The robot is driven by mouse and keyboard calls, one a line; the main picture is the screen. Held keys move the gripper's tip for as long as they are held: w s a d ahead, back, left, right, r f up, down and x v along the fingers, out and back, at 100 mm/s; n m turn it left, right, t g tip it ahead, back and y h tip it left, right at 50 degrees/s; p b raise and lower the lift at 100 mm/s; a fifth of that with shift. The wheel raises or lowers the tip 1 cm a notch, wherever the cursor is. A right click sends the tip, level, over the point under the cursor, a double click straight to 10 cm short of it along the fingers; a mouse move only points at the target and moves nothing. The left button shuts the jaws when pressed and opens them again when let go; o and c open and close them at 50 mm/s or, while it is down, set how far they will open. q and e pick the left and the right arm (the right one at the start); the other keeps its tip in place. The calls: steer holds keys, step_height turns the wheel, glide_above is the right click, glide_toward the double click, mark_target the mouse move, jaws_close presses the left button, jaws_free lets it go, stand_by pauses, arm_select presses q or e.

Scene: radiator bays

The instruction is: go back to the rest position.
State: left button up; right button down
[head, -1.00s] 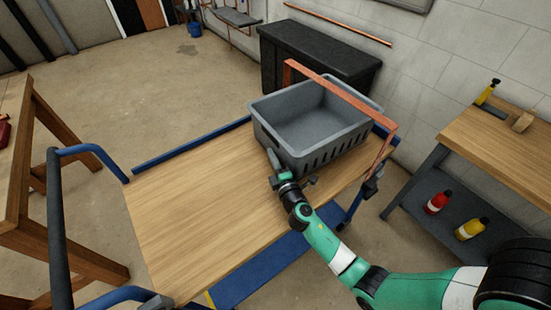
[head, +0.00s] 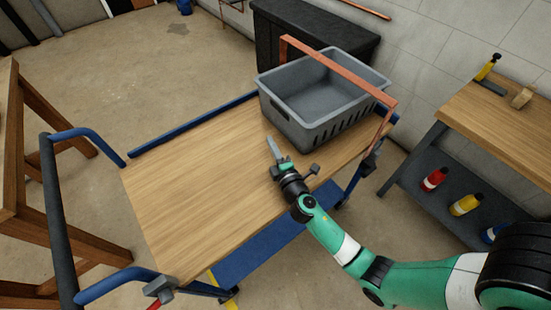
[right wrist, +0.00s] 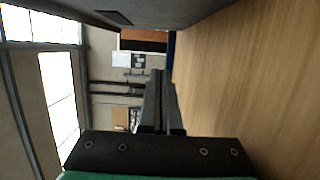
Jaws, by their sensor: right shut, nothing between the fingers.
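My right gripper (head: 273,150) is over the wooden top of the cart (head: 190,190), in front of the grey crate (head: 345,122) and apart from it in the head view. Its fingers are together with nothing between them. They also show closed in the right wrist view (right wrist: 157,95), with the cart's wooden top (right wrist: 250,80) to the right. My left gripper is not in view.
The grey crate stands at the cart's far right, with a copper-coloured bar (head: 335,66) arching over it. A blue cart handle (head: 85,135) is at the left. A wooden workbench (head: 500,130) with bottles below stands at the right. The cart's left half is bare.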

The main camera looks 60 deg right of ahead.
steer(key=v, duration=0.5)
steer(key=shift+s+d, duration=0.15)
steer(key=shift+s, duration=0.3)
steer(key=shift+s+a, duration=0.3)
steer(key=shift+s, duration=0.05)
